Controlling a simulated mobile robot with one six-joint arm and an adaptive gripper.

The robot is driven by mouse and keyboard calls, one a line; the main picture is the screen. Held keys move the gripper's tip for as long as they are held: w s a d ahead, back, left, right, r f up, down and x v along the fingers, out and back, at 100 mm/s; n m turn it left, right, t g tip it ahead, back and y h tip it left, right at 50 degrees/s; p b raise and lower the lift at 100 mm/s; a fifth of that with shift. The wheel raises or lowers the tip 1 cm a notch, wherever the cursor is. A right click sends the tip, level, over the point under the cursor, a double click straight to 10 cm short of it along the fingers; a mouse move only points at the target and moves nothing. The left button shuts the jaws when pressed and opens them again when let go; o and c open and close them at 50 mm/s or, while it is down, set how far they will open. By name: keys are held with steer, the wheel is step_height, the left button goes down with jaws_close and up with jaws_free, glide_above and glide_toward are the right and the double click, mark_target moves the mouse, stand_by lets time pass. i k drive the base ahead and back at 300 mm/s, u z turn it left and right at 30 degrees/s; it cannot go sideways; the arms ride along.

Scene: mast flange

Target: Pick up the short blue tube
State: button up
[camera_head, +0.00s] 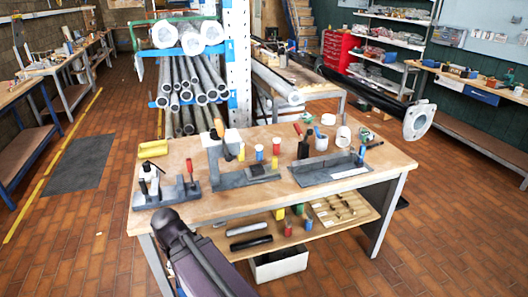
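Several small blue cylinders show in the head view, and I cannot tell for certain which is the short blue tube. One blue cylinder (259,152) stands upright on the workbench (217,203), between a yellow cylinder (241,152) and a red one (276,147). A thin blue piece (362,154) is at the right end of the grey tray (330,171). Another blue cylinder (300,209) is on the lower shelf. A dark purple arm link, apparently mine, is at the lower left. My gripper is not in view.
A grey clamp-like tool (163,189) is at the bench's left. A grey fixture (218,165) stands mid-bench. Dark bottle (303,146) and white roll (343,137) are behind the tray. Racked pipes (190,85) stand behind. The bench's front strip is mostly bare.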

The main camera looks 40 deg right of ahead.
mark_target(259, 154)
steer(key=z, duration=0.45)
steer(key=i, duration=0.5)
steer(key=z, duration=0.35)
